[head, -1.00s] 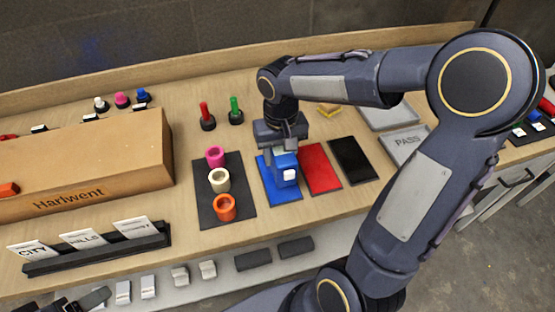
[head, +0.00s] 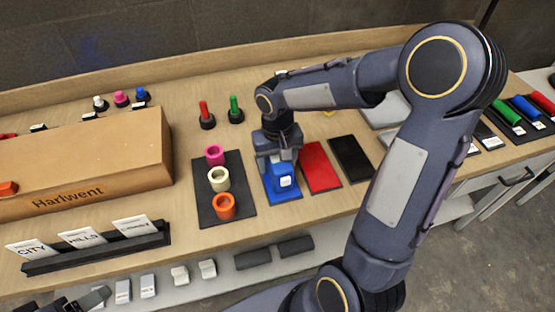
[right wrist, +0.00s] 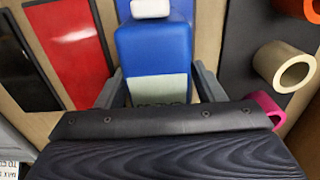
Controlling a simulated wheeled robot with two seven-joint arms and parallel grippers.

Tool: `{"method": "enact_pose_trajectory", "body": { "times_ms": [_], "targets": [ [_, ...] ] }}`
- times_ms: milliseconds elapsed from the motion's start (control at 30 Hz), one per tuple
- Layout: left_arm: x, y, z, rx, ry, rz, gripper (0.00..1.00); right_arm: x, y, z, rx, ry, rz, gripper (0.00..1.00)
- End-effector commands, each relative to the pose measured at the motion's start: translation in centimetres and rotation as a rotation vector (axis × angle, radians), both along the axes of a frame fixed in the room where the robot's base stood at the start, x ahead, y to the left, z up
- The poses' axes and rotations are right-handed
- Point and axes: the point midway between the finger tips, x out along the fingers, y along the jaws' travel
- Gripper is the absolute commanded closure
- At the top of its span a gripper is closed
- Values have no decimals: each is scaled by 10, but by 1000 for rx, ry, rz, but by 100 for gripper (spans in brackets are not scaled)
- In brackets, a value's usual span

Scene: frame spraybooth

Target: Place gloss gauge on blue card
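The blue gloss gauge (head: 279,176), with a small white square on its near end, is upright over the blue card (head: 287,197). A gap beneath it cannot be made out. My right gripper (head: 277,160) points down on it from above. In the right wrist view, its fingers flank the gauge (right wrist: 153,50) closely on both sides and appear shut on it. The gauge hides much of the card. Dark parts of what looks like my left gripper (head: 85,300) show at the bottom left edge, and its fingers are not clear.
A red card (head: 320,167) and a black card (head: 351,158) lie to the right. A dark mat (head: 237,163) with pink, cream and orange rings lies to the left. Red and green markers (head: 235,110) stand behind. A cardboard box (head: 85,160) fills the left.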

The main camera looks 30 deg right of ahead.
Motion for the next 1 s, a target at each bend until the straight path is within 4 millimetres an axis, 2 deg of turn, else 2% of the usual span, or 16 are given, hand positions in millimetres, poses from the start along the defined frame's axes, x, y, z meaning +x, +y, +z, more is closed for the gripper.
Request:
{"method": "enact_pose_trajectory", "body": {
  "times_ms": [267,433,567,800,1000],
  "targets": [
    [0,0,0,0,0,0,29,0,0,0,0,0,0,33],
    [0,0,4,0,0,0,29,1,0,11,0,-2,0,33],
    [0,0,5,0,0,0,29,1,0,34,0,-5,0,33],
    [0,0,7,0,0,0,29,1,0,87,0,-5,0,33],
    [0,0,8,0,0,0,29,1,0,115,0,-1,0,33]
  ]
}}
